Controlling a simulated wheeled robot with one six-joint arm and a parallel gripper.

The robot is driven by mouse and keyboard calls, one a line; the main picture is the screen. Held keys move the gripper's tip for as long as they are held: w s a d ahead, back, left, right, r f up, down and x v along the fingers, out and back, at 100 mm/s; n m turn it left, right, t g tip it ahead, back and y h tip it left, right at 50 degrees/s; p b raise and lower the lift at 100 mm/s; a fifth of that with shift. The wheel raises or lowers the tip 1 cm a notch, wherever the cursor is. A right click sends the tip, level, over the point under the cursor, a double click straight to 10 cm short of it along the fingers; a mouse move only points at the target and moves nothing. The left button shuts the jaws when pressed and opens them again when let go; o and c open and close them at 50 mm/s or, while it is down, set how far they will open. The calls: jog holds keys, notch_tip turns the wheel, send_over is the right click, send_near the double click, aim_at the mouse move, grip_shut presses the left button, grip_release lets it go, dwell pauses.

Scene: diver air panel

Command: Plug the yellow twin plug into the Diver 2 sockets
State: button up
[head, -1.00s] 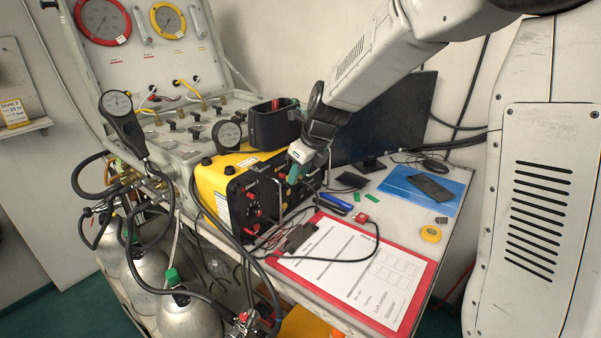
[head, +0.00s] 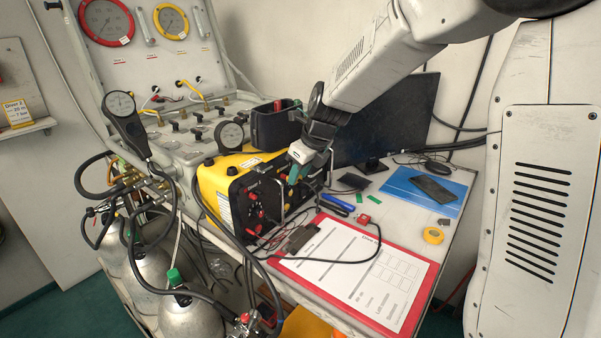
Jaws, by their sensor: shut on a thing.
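The yellow-cased unit (head: 212,183) stands on the table, its black front panel (head: 247,207) facing right with red and dark sockets or knobs on it. Their labels are too small to read, so I cannot tell which sockets are Diver 2. My gripper (head: 293,180), with teal fingertips, points down close in front of the right part of that panel. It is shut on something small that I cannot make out. I cannot pick out the yellow twin plug; the jaws may hide it. Contact between the held thing and the panel cannot be judged.
Blue pens, a yellow tape roll (head: 433,236) and a blue folder (head: 397,187) lie right. A metal handle and hoses are near the panel.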

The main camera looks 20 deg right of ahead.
jog(key=o, duration=1.1)
jog(key=shift+w+a, duration=0.1)
jog(key=shift+o, duration=0.2)
jog(key=v, duration=0.8)
jog(key=s+d+n+g+h, duration=0.2)
jog(key=s+d+n, duration=0.1)
jog(key=s+n, duration=2.6)
jog(key=s, duration=0.5)
jog(key=shift+h, duration=0.3)
